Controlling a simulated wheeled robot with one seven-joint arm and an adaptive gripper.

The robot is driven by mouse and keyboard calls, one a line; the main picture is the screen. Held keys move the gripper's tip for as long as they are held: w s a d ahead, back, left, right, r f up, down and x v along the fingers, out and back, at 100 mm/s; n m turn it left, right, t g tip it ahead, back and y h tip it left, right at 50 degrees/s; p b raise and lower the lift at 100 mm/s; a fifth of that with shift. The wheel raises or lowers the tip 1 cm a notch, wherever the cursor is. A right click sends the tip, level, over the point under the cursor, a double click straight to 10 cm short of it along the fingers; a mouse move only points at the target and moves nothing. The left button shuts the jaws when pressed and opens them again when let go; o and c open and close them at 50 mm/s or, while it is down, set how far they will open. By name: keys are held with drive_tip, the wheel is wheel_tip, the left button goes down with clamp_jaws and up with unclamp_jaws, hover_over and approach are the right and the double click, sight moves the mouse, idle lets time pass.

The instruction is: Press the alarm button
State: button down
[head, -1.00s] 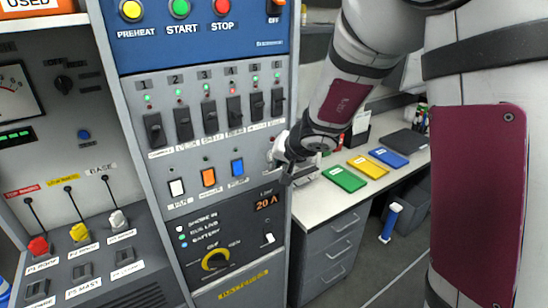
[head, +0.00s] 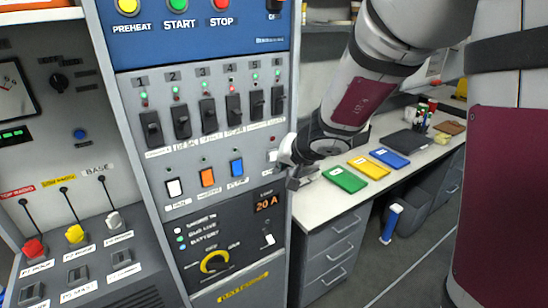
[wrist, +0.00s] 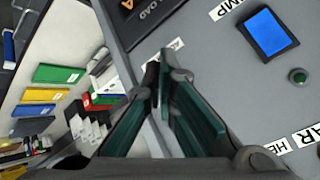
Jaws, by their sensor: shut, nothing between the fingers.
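My gripper (head: 293,183) is at the right edge of the grey switch panel (head: 215,148), just right of the blue rocker switch (head: 237,167). In the wrist view its dark green fingers (wrist: 164,75) are closed together with nothing between them. The blue switch also shows in the wrist view (wrist: 268,32), beside a label ending in "UMP". I cannot make out a button marked alarm; the panel spot by the fingers is partly hidden. Whether the fingertips touch the panel I cannot tell.
White (head: 174,187) and orange (head: 207,177) rockers lie left of the blue one, with several black toggles (head: 208,112) above. A white desk (head: 325,205) with green (head: 344,179), yellow and blue folders is right of the panel. Grey drawers stand below it.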

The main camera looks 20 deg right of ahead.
drive_tip(key=s, duration=0.2)
drive_tip(key=s+d+b, duration=0.1)
drive_tip(key=s, duration=0.1)
drive_tip(key=shift+s+d, duration=0.2)
idle(0.6)
drive_tip(key=s+a+r+n+g+y, duration=0.1)
drive_tip(key=s+a+r+n+y, duration=0.35)
drive_tip(key=s+a+r, duration=0.55)
drive_tip(key=s+d+g+h, duration=0.1)
drive_tip(key=s+d+h, duration=0.2)
drive_tip(key=s+d, duration=0.2)
drive_tip(key=s+d+g+h, duration=0.1)
drive_tip(key=s+d+h, duration=0.2)
drive_tip(key=s, duration=0.6)
drive_tip(key=shift+s+d+f, duration=0.35)
drive_tip(key=shift+s+d, duration=0.05)
drive_tip(key=shift+d, duration=0.75)
drive_tip(key=shift+n, duration=0.25)
